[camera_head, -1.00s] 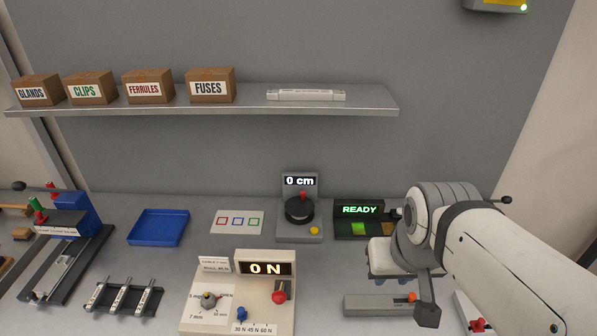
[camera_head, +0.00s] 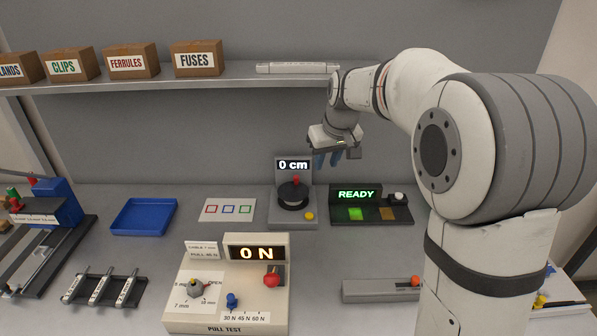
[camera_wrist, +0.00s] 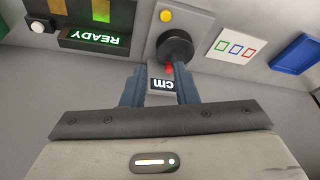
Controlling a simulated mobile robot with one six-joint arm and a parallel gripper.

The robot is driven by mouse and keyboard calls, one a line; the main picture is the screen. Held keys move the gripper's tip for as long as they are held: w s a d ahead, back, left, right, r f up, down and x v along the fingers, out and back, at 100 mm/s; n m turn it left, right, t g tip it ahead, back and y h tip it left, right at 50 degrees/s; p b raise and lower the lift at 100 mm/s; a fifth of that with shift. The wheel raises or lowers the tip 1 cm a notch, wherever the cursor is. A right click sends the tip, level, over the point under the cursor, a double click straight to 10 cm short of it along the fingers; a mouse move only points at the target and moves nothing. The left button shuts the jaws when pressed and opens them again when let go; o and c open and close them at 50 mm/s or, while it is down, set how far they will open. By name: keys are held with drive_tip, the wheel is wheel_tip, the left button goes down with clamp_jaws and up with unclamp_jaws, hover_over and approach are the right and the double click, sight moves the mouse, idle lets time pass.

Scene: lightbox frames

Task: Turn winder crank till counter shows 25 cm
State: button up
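The winder (camera_head: 292,222) stands at the back of the bench, a grey unit with a black round drum (camera_head: 293,195) and a red crank knob (camera_head: 296,180) on top. Its counter (camera_head: 293,165) reads 0 cm. A yellow button (camera_head: 309,216) is at its front right corner. My gripper (camera_head: 328,159) is above and a little right of the counter, apart from the crank. In the wrist view my gripper (camera_wrist: 160,85) has its two blue fingers apart with nothing held. The counter shows upside down between them, partly hidden, with the red knob (camera_wrist: 169,68) just beyond.
The READY unit (camera_head: 370,212) stands close right of the winder. A card with coloured squares (camera_head: 229,210) and a blue tray (camera_head: 144,216) lie left. The pull tester (camera_head: 225,300), reading 0 N, is in front. The shelf (camera_head: 130,82) with boxes runs above, near my arm.

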drive_tip(key=n+b, duration=0.2)
approach(297, 177)
drive_tip(key=f, duration=0.2)
drive_tip(key=shift+y, duration=0.4)
drive_tip(key=x, duration=0.7)
drive_tip(key=shift+w+f+p, duration=0.15)
drive_tip(key=shift+w+p, duration=0.25)
drive_tip(key=shift+w, duration=0.1)
drive_tip(key=shift+d, duration=0.1)
clamp_jaws()
drive_tip(key=shift+d, duration=0.35)
drive_tip(key=shift+a, duration=0.3)
